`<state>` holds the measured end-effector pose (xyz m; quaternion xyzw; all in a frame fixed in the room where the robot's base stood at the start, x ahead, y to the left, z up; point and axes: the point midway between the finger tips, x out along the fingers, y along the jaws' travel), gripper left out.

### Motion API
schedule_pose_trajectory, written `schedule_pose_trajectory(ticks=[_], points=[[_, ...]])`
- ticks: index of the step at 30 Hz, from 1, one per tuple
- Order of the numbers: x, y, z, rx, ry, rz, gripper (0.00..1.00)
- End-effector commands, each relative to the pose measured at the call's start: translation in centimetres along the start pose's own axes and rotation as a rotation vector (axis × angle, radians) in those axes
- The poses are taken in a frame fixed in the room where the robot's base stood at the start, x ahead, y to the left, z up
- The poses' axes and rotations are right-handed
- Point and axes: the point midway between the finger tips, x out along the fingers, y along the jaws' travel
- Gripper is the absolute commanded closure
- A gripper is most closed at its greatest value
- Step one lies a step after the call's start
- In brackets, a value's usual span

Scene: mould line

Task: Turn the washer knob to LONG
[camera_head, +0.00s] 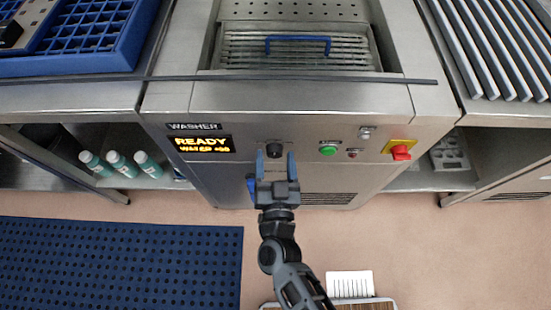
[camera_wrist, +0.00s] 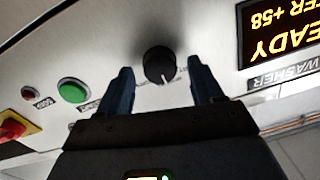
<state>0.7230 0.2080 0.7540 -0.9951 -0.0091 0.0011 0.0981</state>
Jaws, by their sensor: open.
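The washer (camera_head: 377,104) is a steel machine with a front panel. Its black knob (camera_head: 274,149) is on the panel, right of the lit display (camera_head: 203,144), which reads READY. In the wrist view the knob (camera_wrist: 159,65) has a pale pointer line toward the lower right of that picture. The setting marks around the knob are not readable. My gripper (camera_head: 275,160) is open in front of the knob. In the wrist view its two fingers (camera_wrist: 160,85) stand on either side of the knob with gaps; I cannot tell how deep they reach.
A green button (camera_head: 328,149) and a red switch on a yellow plate (camera_head: 401,151) are right of the knob. Bottles (camera_head: 120,162) stand on the left shelf. A blue mat (camera_head: 120,262) lies on the floor.

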Motion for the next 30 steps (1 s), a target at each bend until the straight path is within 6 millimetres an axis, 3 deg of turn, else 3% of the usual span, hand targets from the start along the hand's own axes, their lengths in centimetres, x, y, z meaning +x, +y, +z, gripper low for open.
schedule_pose_trajectory(ticks=[8, 25, 30], points=[[0.10, -0.01, 0.01, 0.000, 0.000, 0.000, 0.35], [0.09, -0.02, -0.01, 0.000, 0.000, 0.000, 0.89], [0.09, -0.01, 0.03, 0.007, 0.001, -0.001, 0.90]])
